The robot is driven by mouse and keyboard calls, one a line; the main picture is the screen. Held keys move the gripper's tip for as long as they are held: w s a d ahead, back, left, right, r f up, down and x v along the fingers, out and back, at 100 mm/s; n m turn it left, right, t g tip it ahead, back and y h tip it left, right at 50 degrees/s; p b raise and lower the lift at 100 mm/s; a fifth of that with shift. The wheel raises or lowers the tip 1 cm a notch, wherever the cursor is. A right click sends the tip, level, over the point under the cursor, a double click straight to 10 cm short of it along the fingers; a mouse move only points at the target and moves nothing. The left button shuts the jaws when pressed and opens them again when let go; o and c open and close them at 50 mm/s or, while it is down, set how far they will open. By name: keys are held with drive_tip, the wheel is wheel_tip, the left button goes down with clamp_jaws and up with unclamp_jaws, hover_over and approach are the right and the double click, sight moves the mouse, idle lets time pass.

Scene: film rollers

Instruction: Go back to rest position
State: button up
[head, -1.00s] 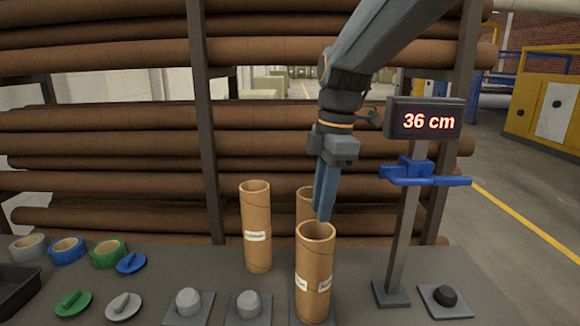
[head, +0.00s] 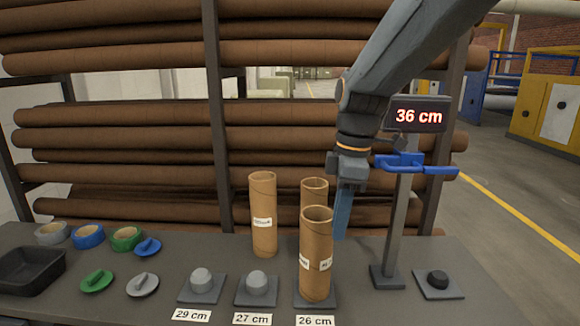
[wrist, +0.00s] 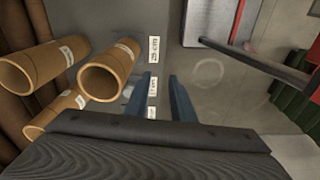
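My gripper (head: 341,232) points down just right of the cardboard tubes. In the wrist view its two blue fingers (wrist: 160,82) stand apart with nothing between them. The front tube (head: 317,260) is upright on the stand above the 26 cm label. A labelled tube (head: 263,225) stands upright to the left and farther back. A third tube (head: 314,188) is mostly hidden behind the front one. The wrist view shows the tubes left of the fingers, with one open tube end (wrist: 104,82) close by.
The gauge post (head: 400,230) with blue arms and a 36 cm display (head: 418,116) stands right of my gripper. The 29 cm peg (head: 202,282) and 27 cm peg (head: 256,285) are bare. Tape rolls (head: 88,236), coloured caps and a black tray (head: 30,270) lie left.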

drive_tip(key=s+d+f+m, duration=0.4)
drive_tip(key=s+f+m, duration=0.1)
drive_tip(key=f+m, duration=0.2)
drive_tip(key=s+d+f+m+t+h, duration=0.1)
drive_tip(key=s+d+f+m, duration=0.4)
drive_tip(key=f+m, duration=0.2)
drive_tip(key=m, duration=0.2)
drive_tip(key=shift+s+d+f+m, duration=0.25)
drive_tip(key=shift+s+f+m, duration=0.05)
drive_tip(key=shift+s+f, duration=0.1)
drive_tip(key=shift+a, duration=0.15)
